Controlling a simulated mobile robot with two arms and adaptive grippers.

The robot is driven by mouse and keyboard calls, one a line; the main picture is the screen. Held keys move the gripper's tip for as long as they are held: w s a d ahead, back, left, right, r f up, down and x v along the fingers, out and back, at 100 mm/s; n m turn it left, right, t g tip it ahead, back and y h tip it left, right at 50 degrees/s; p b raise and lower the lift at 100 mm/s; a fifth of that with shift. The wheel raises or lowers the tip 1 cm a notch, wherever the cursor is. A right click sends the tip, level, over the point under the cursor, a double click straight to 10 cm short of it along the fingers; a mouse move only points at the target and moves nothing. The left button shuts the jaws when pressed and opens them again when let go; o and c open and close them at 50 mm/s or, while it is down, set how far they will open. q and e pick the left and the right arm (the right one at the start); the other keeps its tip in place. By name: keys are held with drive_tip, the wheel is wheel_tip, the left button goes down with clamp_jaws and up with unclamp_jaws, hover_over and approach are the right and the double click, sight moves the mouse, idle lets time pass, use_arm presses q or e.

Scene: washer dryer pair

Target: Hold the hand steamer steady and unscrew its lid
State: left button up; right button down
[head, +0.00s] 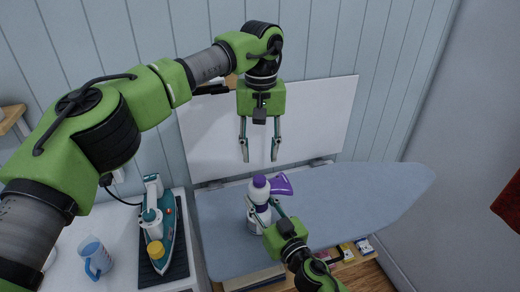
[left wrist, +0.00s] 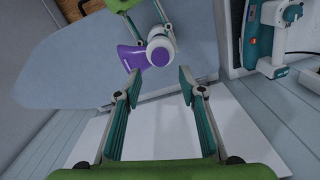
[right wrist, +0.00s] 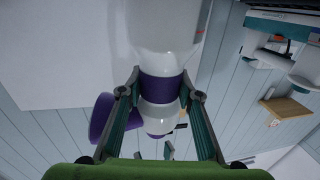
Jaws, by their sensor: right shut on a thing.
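The hand steamer (head: 254,222) stands upright on the ironing board, white with purple bands and a purple nozzle (head: 282,185) pointing right. The steamer's lower body is partly hidden by my right gripper.
The blue-grey ironing board (head: 370,190) is clear to the right. A teal iron (head: 168,235) stands on a dark mat (head: 178,268) at left, beside a blue cup (head: 95,258). A white panel (head: 320,110) leans at the wall behind. Small boxes (head: 350,250) lie below the board's front edge.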

sight(259, 179)
use_arm(q)
drive_tip(key=shift+m, duration=0.6)
use_arm(e)
drive_tip(key=shift+s+a+f, duration=0.1)
use_arm(q)
drive_tip(key=shift+f, duration=0.25)
wheel_tip(259, 179, down, 8)
drive_tip(key=shift+r, duration=0.25)
